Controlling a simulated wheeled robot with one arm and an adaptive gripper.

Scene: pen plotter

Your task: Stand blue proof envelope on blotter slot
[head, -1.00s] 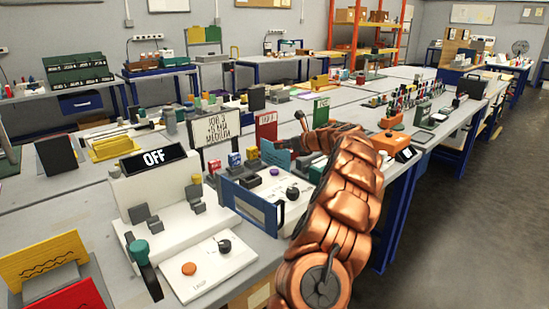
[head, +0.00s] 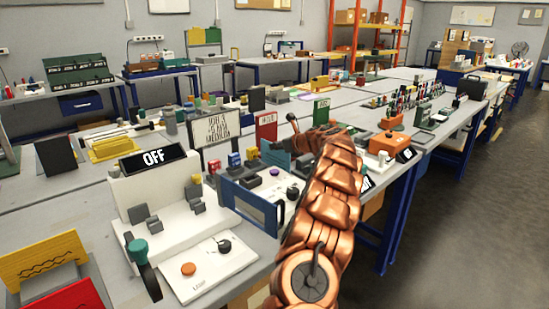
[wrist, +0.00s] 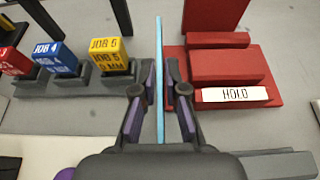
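The blue proof envelope appears to be the thin light-blue panel (wrist: 159,45), seen edge-on and upright in the wrist view. In the head view it is the teal panel (head: 274,156) beside the red HOLD sign. My gripper (wrist: 160,78) has its two fingers close together on either side of this panel and looks shut on it. In the head view the fingers are small, and I cannot tell whether the panel's lower edge touches the table. I cannot pick out the blotter slot with certainty in either view.
In the wrist view, a red HOLD holder (wrist: 228,66) stands close right of the panel, and a yellow job block (wrist: 108,55) with blue and red ones stands left. A blue frame (head: 250,205) and white OFF machine (head: 150,205) stand nearer. The aisle (head: 465,220) is clear.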

